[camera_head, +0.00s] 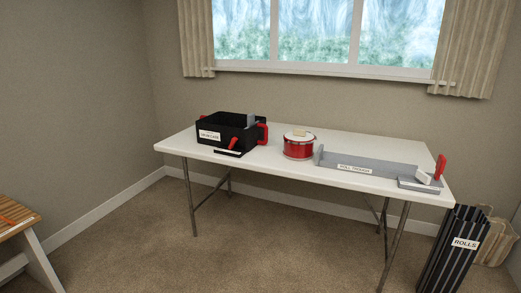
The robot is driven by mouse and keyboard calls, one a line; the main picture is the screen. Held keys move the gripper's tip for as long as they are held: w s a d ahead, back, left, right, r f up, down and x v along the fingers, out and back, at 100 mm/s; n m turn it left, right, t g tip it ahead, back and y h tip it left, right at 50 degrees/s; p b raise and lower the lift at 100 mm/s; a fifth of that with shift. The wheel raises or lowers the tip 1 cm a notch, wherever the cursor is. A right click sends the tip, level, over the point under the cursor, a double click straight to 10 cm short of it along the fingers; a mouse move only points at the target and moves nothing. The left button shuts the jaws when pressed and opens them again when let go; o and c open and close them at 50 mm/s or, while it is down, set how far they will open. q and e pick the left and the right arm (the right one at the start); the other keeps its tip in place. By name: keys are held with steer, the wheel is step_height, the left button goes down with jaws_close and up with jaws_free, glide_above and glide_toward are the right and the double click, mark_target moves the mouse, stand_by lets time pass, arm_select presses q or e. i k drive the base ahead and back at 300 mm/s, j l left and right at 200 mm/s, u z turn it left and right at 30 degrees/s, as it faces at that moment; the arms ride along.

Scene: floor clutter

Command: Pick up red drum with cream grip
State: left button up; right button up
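The red drum (298,149) stands upright on the white folding table, near the middle of its top. It has a pale top with a cream grip (299,133) on it. It sits between a black case on its left and a grey tray on its right, close to the tray's left end. Neither of my grippers shows in the head view.
The white table (290,165) stands under the window. On it are an open black case (210,134) with red parts and a labelled grey tray (370,166) with a red-handled tool. A black striped bin (455,262) labelled ROLLS and a wooden bench (14,216) flank clear carpet.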

mark_target(298, 144)
steer(key=i+z, duration=0.1)
steer(key=i, duration=0.65)
steer(key=i+j+z, duration=0.1)
steer(key=i, duration=0.6)
